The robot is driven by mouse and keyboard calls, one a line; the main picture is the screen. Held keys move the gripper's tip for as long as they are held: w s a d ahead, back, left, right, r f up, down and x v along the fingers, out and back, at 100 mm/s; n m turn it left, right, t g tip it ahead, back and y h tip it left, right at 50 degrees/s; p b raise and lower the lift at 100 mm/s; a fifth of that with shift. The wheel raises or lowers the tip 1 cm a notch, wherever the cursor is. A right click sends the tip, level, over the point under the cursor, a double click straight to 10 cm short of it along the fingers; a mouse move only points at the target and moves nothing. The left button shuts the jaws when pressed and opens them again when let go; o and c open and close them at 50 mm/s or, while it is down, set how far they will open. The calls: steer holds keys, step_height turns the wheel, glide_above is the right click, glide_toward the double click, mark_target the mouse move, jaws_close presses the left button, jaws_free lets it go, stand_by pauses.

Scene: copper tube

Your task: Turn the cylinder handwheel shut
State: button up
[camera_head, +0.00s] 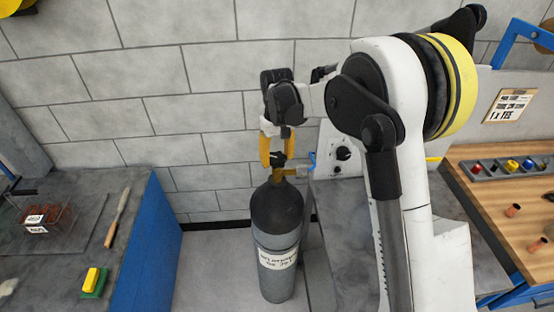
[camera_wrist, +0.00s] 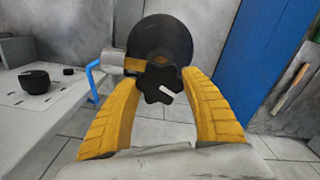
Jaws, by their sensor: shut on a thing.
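The grey gas cylinder (camera_head: 278,238) with a dark shoulder and a white label stands upright on the floor between two work surfaces. Its black lobed handwheel (camera_wrist: 162,84) with a white mark sits on top of the brass valve (camera_wrist: 134,66). In the head view the handwheel (camera_head: 277,158) shows small below my gripper. My gripper (camera_wrist: 161,88) has yellow fingers, one on each side of the handwheel, pointing down at it. The gripper (camera_head: 277,160) is shut on the handwheel. The exact finger contact is hard to see.
A blue-sided bench (camera_head: 150,240) stands left, with a file (camera_head: 118,217) and a yellow-green block (camera_head: 94,281). A wooden bench (camera_head: 480,205) with fittings is right. A block wall stands behind.

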mark_target(277, 157)
steer(key=m+b, duration=0.1)
steer(key=m, duration=1.2)
steer(key=shift+b, duration=0.35)
steer(key=shift+m, duration=0.3)
steer(key=o, duration=1.2)
steer(key=shift+c, duration=0.2)
step_height(277, 157, up, 12)
